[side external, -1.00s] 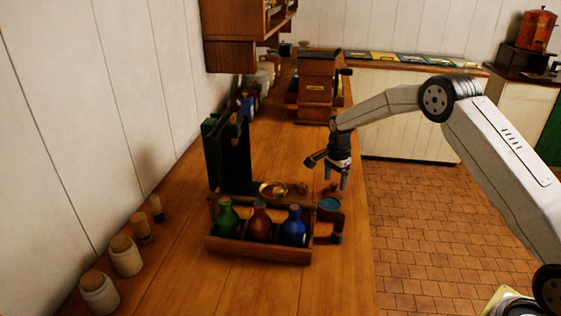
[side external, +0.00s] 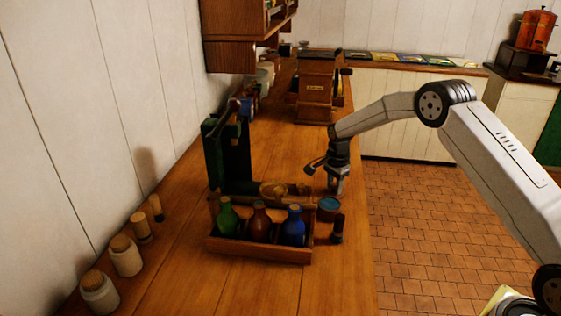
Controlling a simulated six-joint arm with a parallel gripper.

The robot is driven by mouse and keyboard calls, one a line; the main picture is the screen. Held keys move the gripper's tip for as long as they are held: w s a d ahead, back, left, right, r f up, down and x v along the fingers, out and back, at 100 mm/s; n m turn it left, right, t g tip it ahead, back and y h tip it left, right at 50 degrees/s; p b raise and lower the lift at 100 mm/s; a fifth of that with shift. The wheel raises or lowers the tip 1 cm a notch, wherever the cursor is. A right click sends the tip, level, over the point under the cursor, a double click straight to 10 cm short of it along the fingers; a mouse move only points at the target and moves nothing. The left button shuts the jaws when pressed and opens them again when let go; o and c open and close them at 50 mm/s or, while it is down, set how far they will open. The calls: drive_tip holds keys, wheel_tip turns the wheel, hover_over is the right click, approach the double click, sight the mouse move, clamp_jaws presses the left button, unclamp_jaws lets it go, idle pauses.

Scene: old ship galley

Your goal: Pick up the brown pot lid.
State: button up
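My gripper (side external: 335,188) points down at the right side of the wooden counter, just behind a small brown pot (side external: 329,213) with a blue top surface. The gripper is low, close to the counter. I cannot make out the brown pot lid for certain. A small brown piece that showed under the gripper earlier is now hidden by the fingers. The fingers are small and dark here, so I cannot tell whether they are apart or closed on it.
A wooden rack (side external: 259,250) holds green, brown and blue bottles in front. A dark green scale-like device (side external: 228,155) and brass pan (side external: 272,188) stand left of the gripper. A short dark cylinder (side external: 338,228) is beside the rack. Corked jars (side external: 125,256) line the left.

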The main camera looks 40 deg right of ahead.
drive_tip(key=shift+r, duration=0.1)
clamp_jaws()
drive_tip(key=shift+r, duration=0.8)
drive_tip(key=s+a+r, duration=0.2)
drive_tip(key=s+r, duration=0.9)
drive_tip(key=s, duration=0.2)
drive_tip(key=shift+s+a, duration=0.35)
drive_tip(key=shift+s, duration=0.05)
drive_tip(key=shift+w, duration=0.15)
drive_tip(key=w+a+f, duration=0.1)
drive_tip(key=w+a, duration=0.4)
drive_tip(key=w, duration=0.2)
drive_tip(key=shift+w+a+f+n, duration=0.15)
drive_tip(key=shift+w+f+n, duration=0.05)
drive_tip(key=shift+f+n, duration=0.15)
drive_tip(key=shift+f, duration=0.15)
